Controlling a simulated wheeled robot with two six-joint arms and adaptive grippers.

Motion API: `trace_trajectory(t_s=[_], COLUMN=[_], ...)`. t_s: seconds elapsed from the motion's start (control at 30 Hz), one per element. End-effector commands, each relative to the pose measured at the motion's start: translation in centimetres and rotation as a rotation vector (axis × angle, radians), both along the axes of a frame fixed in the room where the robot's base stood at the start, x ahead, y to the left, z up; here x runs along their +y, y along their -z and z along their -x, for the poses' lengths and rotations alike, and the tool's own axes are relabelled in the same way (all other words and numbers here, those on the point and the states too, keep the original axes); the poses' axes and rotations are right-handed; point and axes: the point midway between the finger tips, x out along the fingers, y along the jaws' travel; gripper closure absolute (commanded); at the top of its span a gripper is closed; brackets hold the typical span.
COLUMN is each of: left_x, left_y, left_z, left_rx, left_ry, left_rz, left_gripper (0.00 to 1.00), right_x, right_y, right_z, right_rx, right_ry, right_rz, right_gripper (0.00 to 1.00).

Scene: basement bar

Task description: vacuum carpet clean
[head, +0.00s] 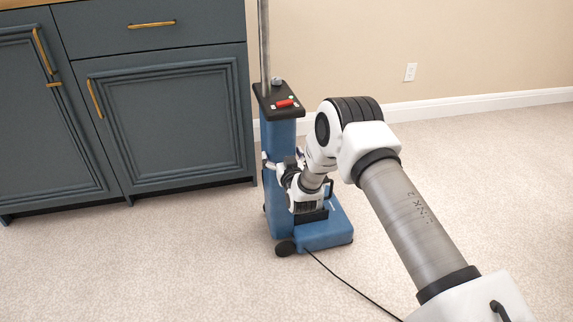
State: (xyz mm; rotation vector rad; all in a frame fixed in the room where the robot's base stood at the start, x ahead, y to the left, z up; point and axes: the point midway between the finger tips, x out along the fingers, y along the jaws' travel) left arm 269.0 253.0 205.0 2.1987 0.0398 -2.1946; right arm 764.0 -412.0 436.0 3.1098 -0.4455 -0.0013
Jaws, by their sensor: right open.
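A blue upright vacuum cleaner (279,135) stands on the beige carpet (170,265), beside the right end of the cabinet. Its black top panel has a red switch (285,103), and a grey metal tube rises from it out of the picture. A blue base with a dark wheel sits on the carpet. My right arm reaches in from the lower right. My right gripper (276,168) is open, low against the front of the vacuum's body. Its fingers are partly hidden, and I cannot tell whether they touch the vacuum. My left gripper is out of view.
A dark blue-grey cabinet (165,125) with brass handles fills the left. A black cord (350,285) runs from the vacuum base along the carpet to the lower right. A wall outlet (410,72) is on the beige wall. Carpet at front left and far right is clear.

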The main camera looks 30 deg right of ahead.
Motion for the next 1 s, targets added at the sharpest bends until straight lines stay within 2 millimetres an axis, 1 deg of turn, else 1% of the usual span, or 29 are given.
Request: trace_trajectory(t_s=[0.2, 0.3, 0.4, 0.57, 1.0], left_x=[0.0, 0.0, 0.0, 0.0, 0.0], left_y=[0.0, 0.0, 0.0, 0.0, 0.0], left_z=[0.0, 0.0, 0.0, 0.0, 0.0], left_rx=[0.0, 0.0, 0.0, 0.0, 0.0], left_ry=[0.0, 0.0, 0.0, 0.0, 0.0], left_rz=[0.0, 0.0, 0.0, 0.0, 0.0], left_gripper=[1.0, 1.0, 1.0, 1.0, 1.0], right_x=[1.5, 2.1, 2.5, 2.7, 2.7], right_y=[0.0, 0.0, 0.0, -0.1, -0.1], right_z=[5.0, 7.0, 8.4, 9.2, 9.2], right_rx=[0.004, 0.002, 0.001, -0.001, -0.001], right_ry=[-0.001, -0.001, -0.001, -0.001, -0.001], right_rz=[-0.001, -0.001, 0.0, 0.0, 0.0], right_gripper=[0.0, 0.0, 0.0, 0.0, 0.0])
